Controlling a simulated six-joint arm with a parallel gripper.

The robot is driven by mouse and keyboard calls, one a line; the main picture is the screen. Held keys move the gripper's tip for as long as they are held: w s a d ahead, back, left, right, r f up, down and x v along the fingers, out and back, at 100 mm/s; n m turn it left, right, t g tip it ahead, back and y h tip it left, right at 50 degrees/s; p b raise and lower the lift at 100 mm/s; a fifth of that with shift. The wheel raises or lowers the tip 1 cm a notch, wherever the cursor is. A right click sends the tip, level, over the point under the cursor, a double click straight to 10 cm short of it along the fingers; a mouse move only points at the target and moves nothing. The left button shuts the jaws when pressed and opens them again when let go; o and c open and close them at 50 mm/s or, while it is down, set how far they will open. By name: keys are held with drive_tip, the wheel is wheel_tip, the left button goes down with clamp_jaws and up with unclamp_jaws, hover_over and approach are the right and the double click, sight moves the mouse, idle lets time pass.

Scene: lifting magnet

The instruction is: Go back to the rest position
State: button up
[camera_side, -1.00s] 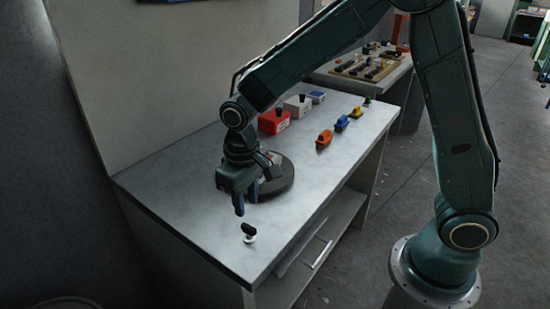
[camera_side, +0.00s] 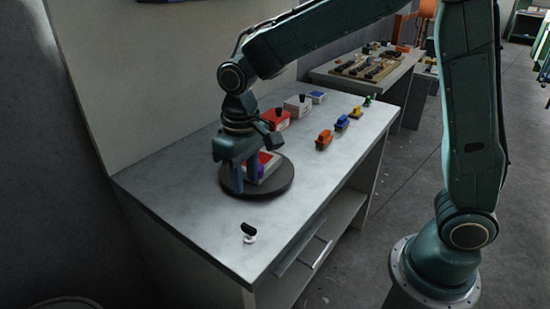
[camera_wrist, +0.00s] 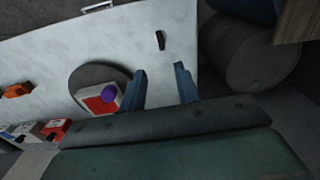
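My gripper (camera_side: 236,178) is above the near-left part of the grey table (camera_side: 170,182), over the dark round plate (camera_side: 286,180). Its two blue fingers stand apart with nothing between them, which the wrist view (camera_wrist: 161,86) also shows. On the plate lies a white and red block with a purple knob (camera_wrist: 109,92); the gripper partly hides it in the side view. A small black-handled piece with a white base (camera_side: 249,233) stands near the table's front corner, apart from the gripper.
A red box (camera_side: 275,119), a white box (camera_side: 298,106) and a blue-topped box (camera_side: 317,96) stand along the wall. Orange (camera_side: 324,138), blue (camera_side: 342,123) and yellow (camera_side: 356,112) pieces line the right side. A dark drum (camera_wrist: 245,55) shows in the wrist view beyond the table.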

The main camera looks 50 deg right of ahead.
drive_tip(key=s+d+r+t, duration=0.2)
drive_tip(key=s+d+r, duration=0.3)
drive_tip(key=s, duration=0.5)
drive_tip(key=s+d+r+t, duration=0.3)
drive_tip(key=s+d+r, duration=0.2)
drive_tip(key=s, duration=0.5)
drive_tip(key=shift+d+m+t, duration=0.3)
drive_tip(key=shift+d, duration=0.15)
